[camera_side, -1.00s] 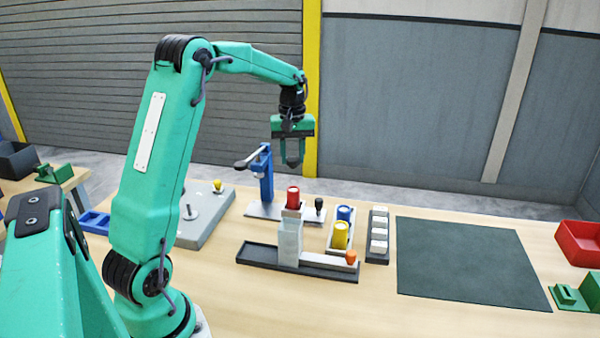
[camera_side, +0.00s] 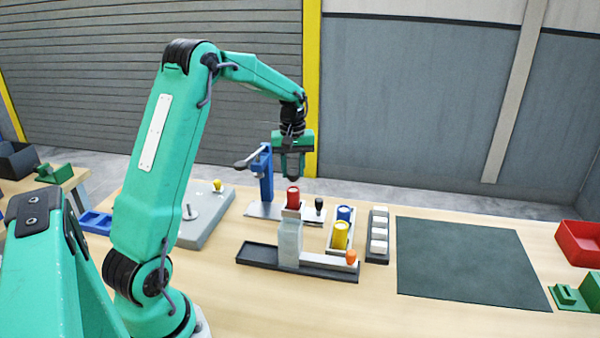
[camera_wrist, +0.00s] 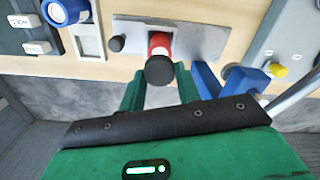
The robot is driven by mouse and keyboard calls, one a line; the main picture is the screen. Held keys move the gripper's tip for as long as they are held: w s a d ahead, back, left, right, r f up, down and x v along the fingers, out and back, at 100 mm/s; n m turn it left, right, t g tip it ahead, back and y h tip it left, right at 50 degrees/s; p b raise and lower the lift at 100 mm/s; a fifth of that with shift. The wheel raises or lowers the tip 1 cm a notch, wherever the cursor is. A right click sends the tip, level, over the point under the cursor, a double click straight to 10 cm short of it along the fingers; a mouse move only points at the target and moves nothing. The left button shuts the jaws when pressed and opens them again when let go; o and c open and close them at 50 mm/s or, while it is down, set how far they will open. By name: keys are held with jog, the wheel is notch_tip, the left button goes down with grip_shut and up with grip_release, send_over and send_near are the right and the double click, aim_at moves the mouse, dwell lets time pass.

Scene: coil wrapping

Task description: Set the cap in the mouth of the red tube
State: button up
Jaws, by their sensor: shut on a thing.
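The red tube (camera_side: 293,199) stands upright on a grey plate at the blue lever press. The tube also shows in the wrist view (camera_wrist: 159,41), behind the cap. My gripper (camera_side: 293,172) hangs above the tube, pointing down. Its green fingers (camera_wrist: 160,88) are shut on the dark round cap (camera_wrist: 160,71). In the side view the cap is a small dark shape at the fingertips, a short gap above the tube. The tube's mouth is partly hidden by the cap in the wrist view.
The blue lever press (camera_side: 265,178) stands close left of the tube. A dark-knobbed peg (camera_side: 319,206) is just right of it. A tray with yellow (camera_side: 341,235) and blue (camera_side: 345,213) cylinders is nearby. A grey-white block (camera_side: 290,243) stands in front. The dark mat (camera_side: 465,260) is bare.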

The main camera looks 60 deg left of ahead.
aim_at(293, 171)
jog(key=shift+f, duration=0.75)
jog(key=shift+f, duration=0.9)
dwell(1.2)
jog(key=o, duration=1)
jog(key=shift+r, duration=0.1)
jog(key=shift+r, duration=3.85)
